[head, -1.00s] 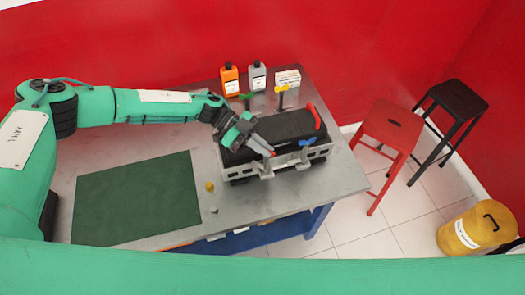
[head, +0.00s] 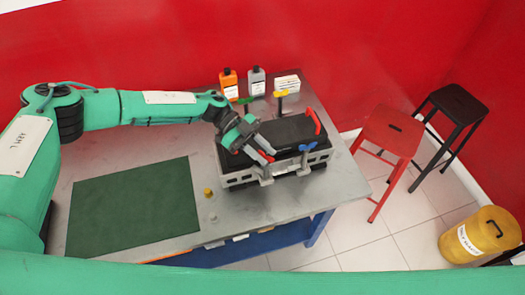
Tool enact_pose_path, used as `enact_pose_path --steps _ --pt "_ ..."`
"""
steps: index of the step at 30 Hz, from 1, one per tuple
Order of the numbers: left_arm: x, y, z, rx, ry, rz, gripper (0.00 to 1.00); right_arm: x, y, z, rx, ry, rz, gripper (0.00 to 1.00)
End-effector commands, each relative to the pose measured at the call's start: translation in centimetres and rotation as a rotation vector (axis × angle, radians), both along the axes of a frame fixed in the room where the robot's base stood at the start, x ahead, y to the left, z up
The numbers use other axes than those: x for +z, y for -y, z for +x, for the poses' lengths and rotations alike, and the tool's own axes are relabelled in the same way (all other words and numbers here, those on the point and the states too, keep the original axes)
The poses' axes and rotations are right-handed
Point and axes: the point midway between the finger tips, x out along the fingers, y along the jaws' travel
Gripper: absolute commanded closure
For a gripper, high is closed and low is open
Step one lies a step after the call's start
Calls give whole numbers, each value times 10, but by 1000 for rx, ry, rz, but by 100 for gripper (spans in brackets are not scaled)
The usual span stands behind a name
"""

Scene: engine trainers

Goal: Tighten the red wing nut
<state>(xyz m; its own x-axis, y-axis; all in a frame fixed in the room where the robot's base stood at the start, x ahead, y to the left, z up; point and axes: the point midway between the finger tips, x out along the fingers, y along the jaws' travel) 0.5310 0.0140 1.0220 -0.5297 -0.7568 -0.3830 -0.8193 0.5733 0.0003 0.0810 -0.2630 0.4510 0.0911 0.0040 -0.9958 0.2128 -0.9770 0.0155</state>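The engine trainer (head: 235,179) is a grey block with a black top on the metal table. The red wing nut (head: 265,156) shows at its front edge, partly hidden by my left gripper. My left gripper (head: 264,152) reaches over the trainer from the left, its two grey fingers spread with a gap at the red nut. I cannot tell if the fingers touch it. A blue wing nut (head: 307,146) sits to the right on the same front edge. My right gripper is not in view; a green arm link of mine crosses the bottom.
A red handle (head: 314,121) stands at the trainer's right end. Behind are a yellow-topped post (head: 280,95), a green-topped one (head: 245,100), an orange bottle (head: 229,84), a grey bottle (head: 257,81) and a white box (head: 287,84). A green mat (head: 130,208) lies left; stools stand right.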

Motion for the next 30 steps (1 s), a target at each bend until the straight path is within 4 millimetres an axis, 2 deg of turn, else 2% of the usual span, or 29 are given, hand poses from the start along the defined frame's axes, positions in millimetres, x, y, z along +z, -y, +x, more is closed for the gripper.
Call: enact_pose_path --steps 7,11,24,30 --pt "0 -1 1 0 0 0 73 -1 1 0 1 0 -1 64" --pt "2 -9 7 3 2 0 73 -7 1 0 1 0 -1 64" --pt "36 -79 57 3 3 -1 73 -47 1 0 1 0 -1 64" --pt "48 -100 70 1 2 0 73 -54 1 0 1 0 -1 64"
